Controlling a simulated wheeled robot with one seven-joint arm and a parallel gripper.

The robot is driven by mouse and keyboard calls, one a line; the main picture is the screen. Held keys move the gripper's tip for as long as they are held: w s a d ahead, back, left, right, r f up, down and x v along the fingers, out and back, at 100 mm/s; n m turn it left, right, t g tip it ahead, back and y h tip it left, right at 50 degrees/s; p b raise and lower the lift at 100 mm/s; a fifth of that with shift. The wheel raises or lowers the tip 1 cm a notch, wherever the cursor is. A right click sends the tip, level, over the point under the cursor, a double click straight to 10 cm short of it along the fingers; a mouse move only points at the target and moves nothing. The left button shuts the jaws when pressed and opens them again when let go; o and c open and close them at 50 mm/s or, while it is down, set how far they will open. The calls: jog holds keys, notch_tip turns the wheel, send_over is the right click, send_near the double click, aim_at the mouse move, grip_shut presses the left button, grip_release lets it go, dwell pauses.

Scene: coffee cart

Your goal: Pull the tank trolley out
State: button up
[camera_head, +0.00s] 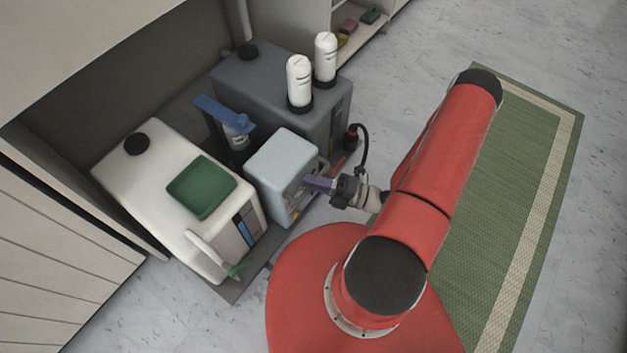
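The tank trolley is a low, flat grey base (240,290) under several tanks, standing partly in the recess under the counter. On it are a white tank (160,215), a dark grey tank (262,82) and a smaller pale blue-grey box (281,165). My gripper (316,184) is at the front face of the pale box, by what looks like a handle there. A purple part shows at its tip. The fingertips are too small and partly hidden, so I cannot tell whether they are closed on anything.
A green tray (202,187) lies on the white tank. Two white bottles (299,78) stand on the dark tank. A blue item (224,114) is between the tanks. A green mat (500,200) covers floor at right. A shelf (352,38) stands behind. My red base is close in front.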

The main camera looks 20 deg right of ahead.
jog(key=shift+o, duration=0.7)
jog(key=v, duration=0.7)
jog(key=shift+s+d, duration=0.25)
jog(key=shift+d, duration=0.1)
